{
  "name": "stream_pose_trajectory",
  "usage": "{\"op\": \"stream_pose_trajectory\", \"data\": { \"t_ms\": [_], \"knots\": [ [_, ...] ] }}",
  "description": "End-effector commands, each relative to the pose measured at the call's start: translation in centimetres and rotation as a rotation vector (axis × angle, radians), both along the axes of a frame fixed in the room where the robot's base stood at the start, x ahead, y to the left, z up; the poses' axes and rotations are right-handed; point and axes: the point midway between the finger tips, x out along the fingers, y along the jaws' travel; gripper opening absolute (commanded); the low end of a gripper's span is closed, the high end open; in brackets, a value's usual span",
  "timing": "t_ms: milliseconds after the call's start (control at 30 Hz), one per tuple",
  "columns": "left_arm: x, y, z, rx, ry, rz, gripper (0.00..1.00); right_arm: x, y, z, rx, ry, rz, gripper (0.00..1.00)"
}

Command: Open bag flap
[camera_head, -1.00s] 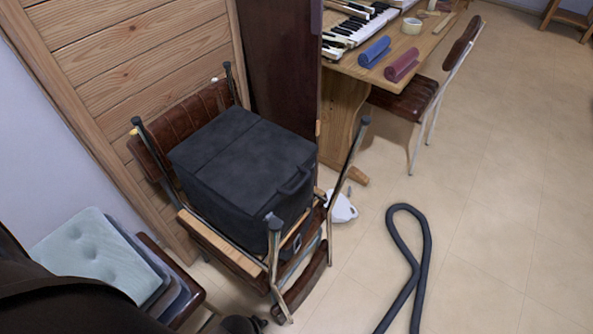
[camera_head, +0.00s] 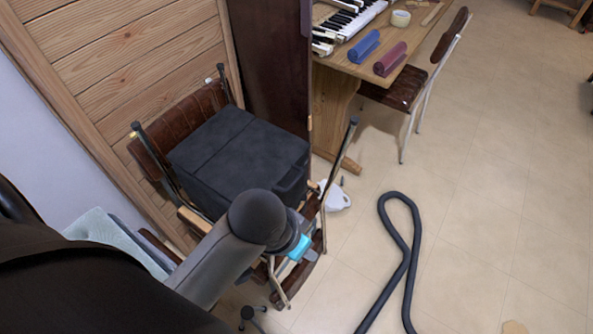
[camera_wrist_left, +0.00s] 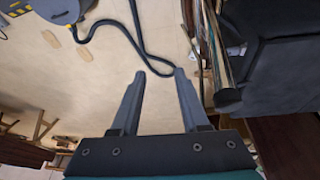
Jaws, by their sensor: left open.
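The black box-shaped bag (camera_head: 240,152) sits on an upturned chair with brown slatted panels. Its flap lies flat and closed on top, with a seam across it, and a handle shows on its right side. In the left wrist view the bag (camera_wrist_left: 280,85) is at the right edge. My left gripper (camera_wrist_left: 160,73) is open and empty, its two fingers apart over the floor, beside the bag. In the head view my left forearm covers the bag's front lower corner, and the fingers are hidden or too small to tell. My right gripper is not in view.
The upturned chair's metal legs (camera_head: 341,160) stick up around the bag. A dark hose (camera_head: 411,250) lies on the open floor to the right. A desk (camera_head: 334,92) with a keyboard (camera_head: 362,14) stands behind. Light blue cushions (camera_head: 100,228) are at left.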

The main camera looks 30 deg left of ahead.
Motion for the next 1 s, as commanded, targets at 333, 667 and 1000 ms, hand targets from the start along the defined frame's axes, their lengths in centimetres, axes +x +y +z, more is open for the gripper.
{"op": "stream_pose_trajectory", "data": {
  "t_ms": [333, 667, 1000],
  "knots": [
    [6.2, -3.3, 1.0, -0.005, 0.066, -0.117, 0.45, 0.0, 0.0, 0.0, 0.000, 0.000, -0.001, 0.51],
    [12.7, 0.1, 3.8, 0.152, 0.185, -0.069, 0.45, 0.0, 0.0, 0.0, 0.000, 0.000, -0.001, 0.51],
    [17.2, 6.3, 8.5, 0.288, 0.264, 0.121, 0.45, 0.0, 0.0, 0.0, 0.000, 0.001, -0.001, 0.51]
  ]
}}
